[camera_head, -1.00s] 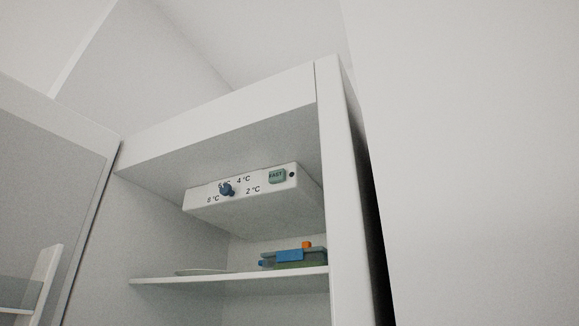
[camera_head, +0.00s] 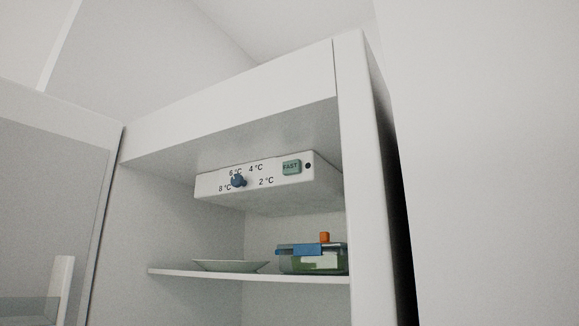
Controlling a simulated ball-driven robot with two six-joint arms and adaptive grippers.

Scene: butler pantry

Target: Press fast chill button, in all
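The fast chill button (camera_head: 291,167) is a small green button marked FAST. It sits at the right of the front of a white control box (camera_head: 270,188) under the ceiling of an open white fridge. A small dark round spot (camera_head: 308,166) is just right of the button. A blue temperature knob (camera_head: 238,181) is left of it, among the marks 8, 6, 4 and 2 °C. Neither of my grippers is in view.
The fridge door (camera_head: 60,190) stands open at the left. The cabinet's right side wall (camera_head: 370,170) stands close to the box. Below, a shelf (camera_head: 190,274) holds a white plate (camera_head: 230,266) and a lidded container (camera_head: 312,261) with blue clips and an orange piece.

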